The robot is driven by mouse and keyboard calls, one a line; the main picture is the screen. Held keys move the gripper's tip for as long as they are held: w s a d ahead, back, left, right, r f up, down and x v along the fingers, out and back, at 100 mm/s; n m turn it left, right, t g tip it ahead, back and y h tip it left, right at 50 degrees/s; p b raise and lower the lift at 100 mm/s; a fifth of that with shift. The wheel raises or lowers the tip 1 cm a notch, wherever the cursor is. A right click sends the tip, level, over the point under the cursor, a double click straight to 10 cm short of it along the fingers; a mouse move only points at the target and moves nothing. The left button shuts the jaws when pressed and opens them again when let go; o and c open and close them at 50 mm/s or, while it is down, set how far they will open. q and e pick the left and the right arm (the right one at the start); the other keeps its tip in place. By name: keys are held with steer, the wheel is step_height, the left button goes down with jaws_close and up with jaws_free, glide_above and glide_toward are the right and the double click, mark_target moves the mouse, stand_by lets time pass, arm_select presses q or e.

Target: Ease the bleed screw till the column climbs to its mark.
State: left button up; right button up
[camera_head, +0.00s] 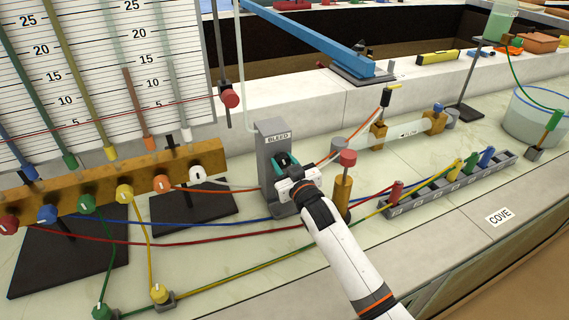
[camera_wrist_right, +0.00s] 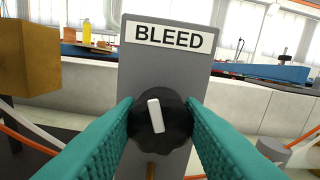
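The bleed screw (camera_wrist_right: 160,122) is a round black knob with a white pointer bar tilted slightly from upright, low on the grey BLEED post (camera_head: 268,155). My right gripper (camera_head: 287,168) is at the post; in the wrist view its teal fingers (camera_wrist_right: 160,125) lie on both sides of the knob and appear closed on it. Coloured tubes stand against the scale board (camera_head: 95,75); the orange column (camera_head: 138,105) tops out near 15. A red thread crosses the board to a red knob (camera_head: 229,98) on a rod. Which column has the mark is not clear. My left gripper is out of view.
A brass manifold (camera_head: 130,178) with coloured knobs stands left of the post. A brass cylinder with a red top (camera_head: 344,180) stands close right of my gripper. Coloured hoses run across the bench to a grey rack (camera_head: 450,183). A glass tank (camera_head: 535,120) stands far right.

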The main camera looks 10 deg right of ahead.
steer(key=shift+r+m+p, duration=0.15)
steer(key=shift+m+p, duration=0.45)
steer(key=shift+m, duration=0.2)
steer(key=shift+m+p, duration=0.35)
steer(key=shift+m, duration=0.85)
steer(key=o, duration=1)
steer(key=shift+f, duration=0.2)
steer(key=s, duration=0.4)
steer(key=s+d, duration=0.1)
steer(key=s, duration=0.3)
steer(key=s+d, duration=0.1)
steer(key=s, duration=0.2)
steer(key=shift+s+d, duration=0.15)
steer(key=shift+s, duration=0.25)
